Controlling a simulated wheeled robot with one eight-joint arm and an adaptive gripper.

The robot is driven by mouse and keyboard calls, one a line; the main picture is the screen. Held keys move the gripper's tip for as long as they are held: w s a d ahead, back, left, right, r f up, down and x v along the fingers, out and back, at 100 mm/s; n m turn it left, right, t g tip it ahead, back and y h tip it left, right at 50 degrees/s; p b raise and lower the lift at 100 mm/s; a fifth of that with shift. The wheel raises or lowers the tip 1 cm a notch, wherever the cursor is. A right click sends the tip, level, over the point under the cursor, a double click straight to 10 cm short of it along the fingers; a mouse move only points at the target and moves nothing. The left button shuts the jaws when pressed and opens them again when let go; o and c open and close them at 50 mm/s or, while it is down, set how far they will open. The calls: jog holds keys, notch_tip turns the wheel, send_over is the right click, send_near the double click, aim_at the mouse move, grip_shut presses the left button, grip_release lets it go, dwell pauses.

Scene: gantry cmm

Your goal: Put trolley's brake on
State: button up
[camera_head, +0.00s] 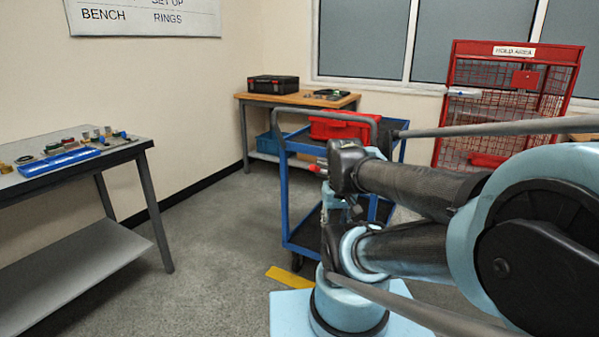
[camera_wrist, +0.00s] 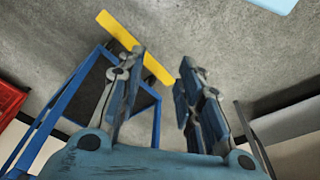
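The trolley (camera_head: 286,200) has a blue frame, a grey push handle (camera_head: 330,113) and dark shelves. It stands mid-room in the head view, partly hidden by my arm. A dark caster (camera_head: 297,262) shows at its near left corner. A small red part (camera_head: 318,168) shows by its near end; I cannot tell whether it is the brake. In the wrist view, the trolley's blue frame (camera_wrist: 62,108) is at the left, seen upside down. My gripper (camera_wrist: 162,66) is open and empty, its fingers apart over the floor near the trolley's frame. No brake pedal is clearly visible.
A yellow floor strip (camera_head: 290,277) lies by the trolley's near end. A red case (camera_head: 342,125) sits on the trolley. A grey bench (camera_head: 85,240) is at left, a wooden bench (camera_head: 290,98) behind, and a red mesh cage (camera_head: 500,115) at right. Floor between the left bench and trolley is clear.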

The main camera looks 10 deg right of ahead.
jog(key=shift+a, duration=0.2)
jog(key=shift+o, duration=1.2)
notch_tip(320, 180, up, 19)
jog(key=m+h, duration=0.4)
jog(key=m, duration=0.2)
send_over(313, 168)
jog(key=s+a, duration=0.2)
jog(key=a, duration=0.3)
jog(key=shift+t, duration=0.3)
jog(key=x, duration=1.6)
jog(key=shift+f, duration=0.4)
grip_shut()
